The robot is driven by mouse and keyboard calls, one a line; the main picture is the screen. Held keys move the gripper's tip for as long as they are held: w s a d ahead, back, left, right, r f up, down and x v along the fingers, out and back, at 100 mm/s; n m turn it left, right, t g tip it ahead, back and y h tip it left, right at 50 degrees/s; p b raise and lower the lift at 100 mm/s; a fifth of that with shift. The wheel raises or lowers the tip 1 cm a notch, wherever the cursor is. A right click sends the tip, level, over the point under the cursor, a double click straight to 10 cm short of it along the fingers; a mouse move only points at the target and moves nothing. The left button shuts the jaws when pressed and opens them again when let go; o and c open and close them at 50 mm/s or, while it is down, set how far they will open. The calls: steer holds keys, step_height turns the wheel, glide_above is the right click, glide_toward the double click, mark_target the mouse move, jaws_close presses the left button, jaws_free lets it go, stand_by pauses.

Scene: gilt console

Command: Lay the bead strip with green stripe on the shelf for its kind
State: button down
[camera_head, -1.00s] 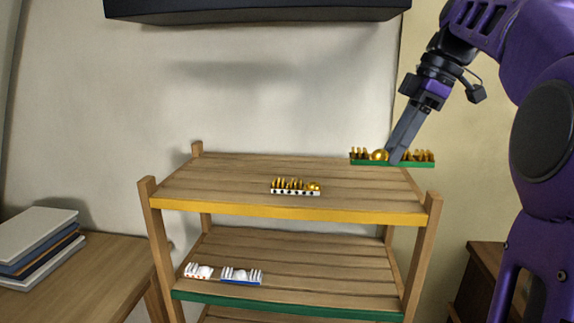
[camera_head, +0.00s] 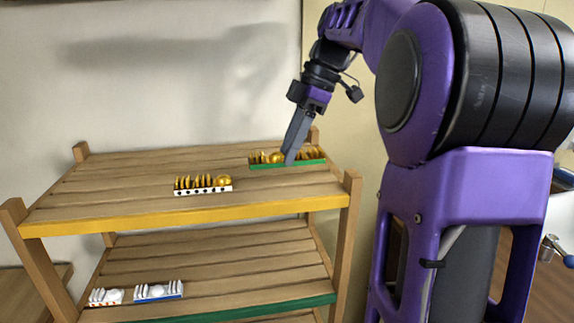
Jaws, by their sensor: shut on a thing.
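The bead strip with green stripe (camera_head: 262,166) carries gold bits on a green base, at the back right of the upper shelf in the head view. My gripper (camera_head: 289,158) points down and is shut on it near its middle. I cannot tell whether the strip touches the boards or hangs just above them. The upper shelf (camera_head: 110,195) is wooden with a yellow front edge. The lower shelf (camera_head: 240,275) has a green front edge.
A gold-bead strip with a white dotted base (camera_head: 203,189) lies mid-upper shelf. Two white-bead strips, one red-marked (camera_head: 105,297) and one blue-based (camera_head: 158,291), lie on the lower shelf. Shelf posts (camera_head: 348,215) rise at the corners. The upper shelf's left side is bare.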

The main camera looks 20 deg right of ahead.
steer(key=shift+f, duration=1.9)
steer(key=shift+b, duration=0.3)
steer(key=shift+c, duration=2.2)
jaws_free()
steer(key=p+v, duration=0.1)
steer(key=v, duration=1.1)
steer(key=shift+w, duration=0.1)
